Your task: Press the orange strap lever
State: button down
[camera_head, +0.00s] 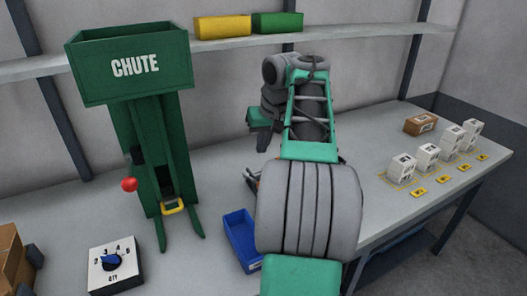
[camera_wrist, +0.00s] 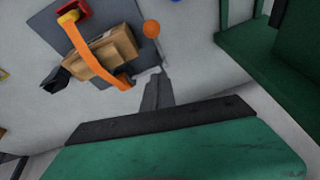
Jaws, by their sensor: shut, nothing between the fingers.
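In the wrist view an orange strap (camera_wrist: 82,50) arches over a brown box (camera_wrist: 103,57) on a grey plate (camera_wrist: 128,14). An orange round knob (camera_wrist: 151,28) is beside the box, apart from my fingertips; I cannot tell whether it is the lever's end. A red block with a yellow part (camera_wrist: 72,12) is at the strap's upper end. My gripper (camera_wrist: 157,75) is shut and empty, its dark fingers showing below the knob. In the head view my gripper (camera_head: 263,143) hangs above the table; my arm hides most of the strap station behind it.
A green chute (camera_head: 125,65) with a red knob (camera_head: 129,185) stands at left. A blue tray (camera_head: 240,238) and a dial box (camera_head: 114,265) are on the table. Several white boxes (camera_head: 402,168) and a brown box (camera_head: 420,124) are at right. A shelf is above.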

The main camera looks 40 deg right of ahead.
notch_tip(320, 180, down, 8)
jog(key=a+b, duration=0.1)
jog(key=b, duration=0.1)
jog(key=shift+s+f+b, duration=0.2)
jog(key=shift+s+b, duration=0.2)
jog(key=shift+a, duration=0.1)
